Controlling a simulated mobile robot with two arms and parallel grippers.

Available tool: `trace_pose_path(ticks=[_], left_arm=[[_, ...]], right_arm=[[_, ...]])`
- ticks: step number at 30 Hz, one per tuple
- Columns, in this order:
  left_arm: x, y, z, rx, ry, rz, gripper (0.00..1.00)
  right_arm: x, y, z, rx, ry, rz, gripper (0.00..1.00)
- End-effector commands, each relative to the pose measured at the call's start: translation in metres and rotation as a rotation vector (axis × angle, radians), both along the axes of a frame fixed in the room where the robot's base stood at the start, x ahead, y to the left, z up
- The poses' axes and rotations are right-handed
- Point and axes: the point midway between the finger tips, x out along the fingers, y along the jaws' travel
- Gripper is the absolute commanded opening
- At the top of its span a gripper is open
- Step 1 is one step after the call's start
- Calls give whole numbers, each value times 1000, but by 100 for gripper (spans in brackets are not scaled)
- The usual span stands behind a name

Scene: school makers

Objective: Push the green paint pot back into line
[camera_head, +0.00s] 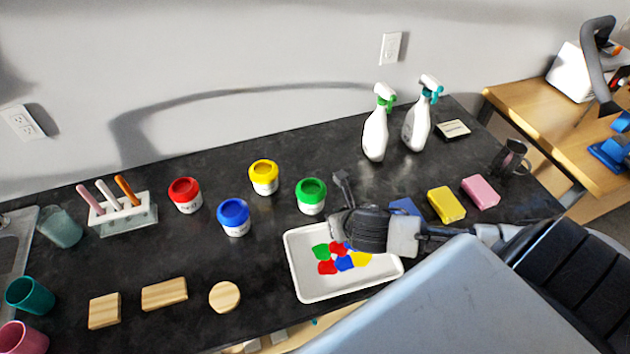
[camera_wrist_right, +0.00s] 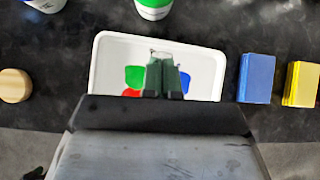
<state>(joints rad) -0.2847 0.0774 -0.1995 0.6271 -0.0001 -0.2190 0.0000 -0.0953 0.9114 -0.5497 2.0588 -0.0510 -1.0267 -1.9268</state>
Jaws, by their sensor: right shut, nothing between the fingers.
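The green paint pot (camera_head: 311,197) stands upright on the dark counter, just behind the white tray. The lower part of a green-topped pot also shows at the top of the right wrist view (camera_wrist_right: 153,9). The red pot (camera_head: 185,196) and yellow pot (camera_head: 264,178) stand nearer the wall; the blue pot (camera_head: 234,218) and the green one stand nearer the front. My right gripper (camera_head: 341,177) is shut and empty, to the right of the green pot and apart from it. In the right wrist view its fingers (camera_wrist_right: 163,58) overlap the tray. My left gripper is out of view.
The white tray (camera_head: 302,284) holds paint blobs. Blue, yellow (camera_head: 446,204) and pink (camera_head: 481,191) sponges lie to the right. Two spray bottles (camera_head: 375,135) stand behind. A brush rack (camera_head: 126,219) and wooden blocks (camera_head: 164,294) are left. Counter between green pot and wall is clear.

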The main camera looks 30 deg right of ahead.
Motion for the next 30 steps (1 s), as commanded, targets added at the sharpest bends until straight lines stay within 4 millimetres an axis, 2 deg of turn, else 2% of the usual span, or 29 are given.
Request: trace_pose_path(ticks=[3,5,12,15,19,22,26,30], left_arm=[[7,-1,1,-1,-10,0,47],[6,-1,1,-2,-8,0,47],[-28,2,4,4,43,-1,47],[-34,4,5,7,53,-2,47],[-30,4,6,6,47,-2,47],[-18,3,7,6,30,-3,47],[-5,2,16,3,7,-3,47],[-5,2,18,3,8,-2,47]], right_arm=[[3,-2,-3,-10,2,7,0],[6,-2,-6,-10,2,7,0],[32,-8,-32,-7,2,4,0],[45,-11,-46,-7,2,3,0],[61,-14,-62,-7,2,3,0],[71,-16,-73,-7,2,4,0],[91,-21,-69,-7,0,4,0],[103,-24,-71,-8,1,6,0]])
